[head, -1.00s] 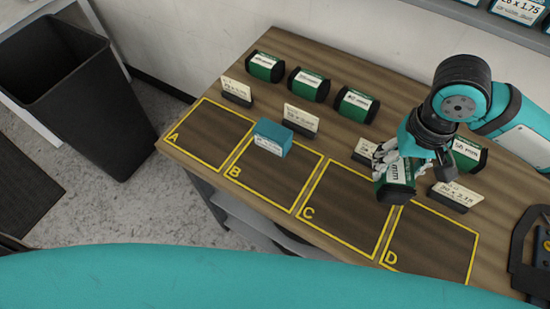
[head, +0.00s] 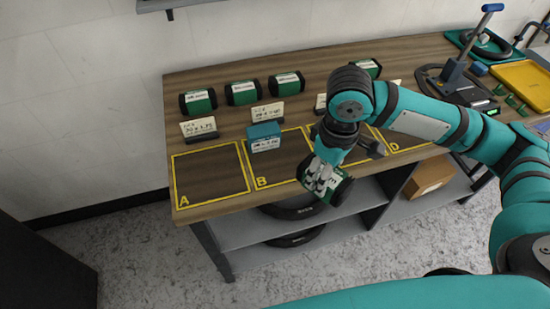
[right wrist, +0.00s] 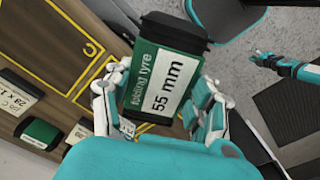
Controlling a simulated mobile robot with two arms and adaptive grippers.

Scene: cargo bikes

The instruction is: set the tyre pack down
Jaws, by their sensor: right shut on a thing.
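My right gripper (head: 322,178) is shut on a green and black tyre pack (head: 337,190). In the head view the pack shows tilted, against the table's front edge near bays B and C. In the right wrist view the pack (right wrist: 165,72) reads "folding tyre 55 mm", with fingers on both sides. Whether it clears the table is hard to tell. Yellow-outlined bays A (head: 210,175), B (head: 280,165) and D (head: 400,140) show; my arm and the pack hide much of C. My left gripper (right wrist: 262,58) shows small in the right wrist view; its jaws are unclear.
A teal box (head: 264,138) stands at the back of bay B. A shelf (head: 290,233) with tyres lies below. A yellow tray (head: 522,84) is at far right. Bay A is empty.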

